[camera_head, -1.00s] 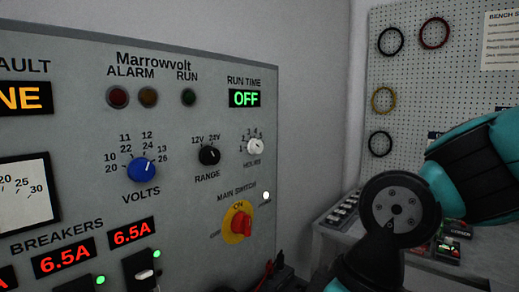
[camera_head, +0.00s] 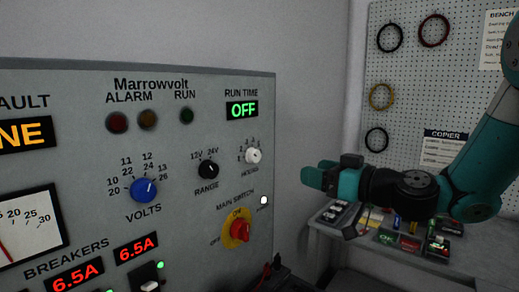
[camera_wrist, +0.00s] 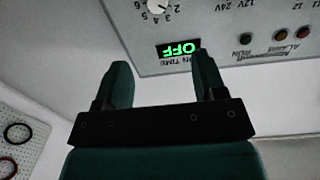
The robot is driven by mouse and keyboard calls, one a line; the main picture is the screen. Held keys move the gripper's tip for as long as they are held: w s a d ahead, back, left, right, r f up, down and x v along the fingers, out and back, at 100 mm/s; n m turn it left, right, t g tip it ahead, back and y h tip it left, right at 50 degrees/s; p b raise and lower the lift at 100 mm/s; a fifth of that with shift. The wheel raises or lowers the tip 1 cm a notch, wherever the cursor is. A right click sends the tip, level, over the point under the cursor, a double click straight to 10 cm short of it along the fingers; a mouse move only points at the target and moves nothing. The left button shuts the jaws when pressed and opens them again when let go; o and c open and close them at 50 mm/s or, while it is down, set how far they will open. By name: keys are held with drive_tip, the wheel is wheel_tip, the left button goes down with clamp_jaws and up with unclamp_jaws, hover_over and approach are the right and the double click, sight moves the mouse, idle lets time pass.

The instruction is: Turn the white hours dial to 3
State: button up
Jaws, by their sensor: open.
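The white hours dial (camera_head: 253,156) is on the right side of the grey panel (camera_head: 90,93), below the green RUN TIME display (camera_head: 242,109), which reads OFF. The dial also shows at the top of the wrist view (camera_wrist: 157,5), upside down, with numbers around it. My gripper (camera_head: 318,177) is to the right of the panel, apart from the dial and a little lower in the head view. In the wrist view, its two fingers (camera_wrist: 162,80) are spread with nothing between them. The dial's exact pointer setting is too small to tell.
The black range knob (camera_head: 208,169), blue volts knob (camera_head: 143,190) and red main switch (camera_head: 239,231) sit near the dial. A bench (camera_head: 345,232) with small items and a pegboard (camera_head: 420,75) stand behind my arm at right.

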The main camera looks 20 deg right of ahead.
sight(257, 156)
drive_tip(key=p+x, duration=0.3)
drive_tip(key=x, duration=0.2)
drive_tip(key=p+x, duration=0.4)
drive_tip(key=x, duration=0.2)
drive_tip(key=p+x, duration=0.3)
drive_tip(key=x, duration=0.2)
drive_tip(key=shift+w+r, duration=0.25)
drive_tip(key=shift+r, duration=0.05)
drive_tip(key=shift+w+a+f+p, duration=0.15)
drive_tip(key=shift+w+a+p, duration=0.05)
drive_tip(key=shift+w+p, duration=0.2)
drive_tip(key=c, duration=0.9)
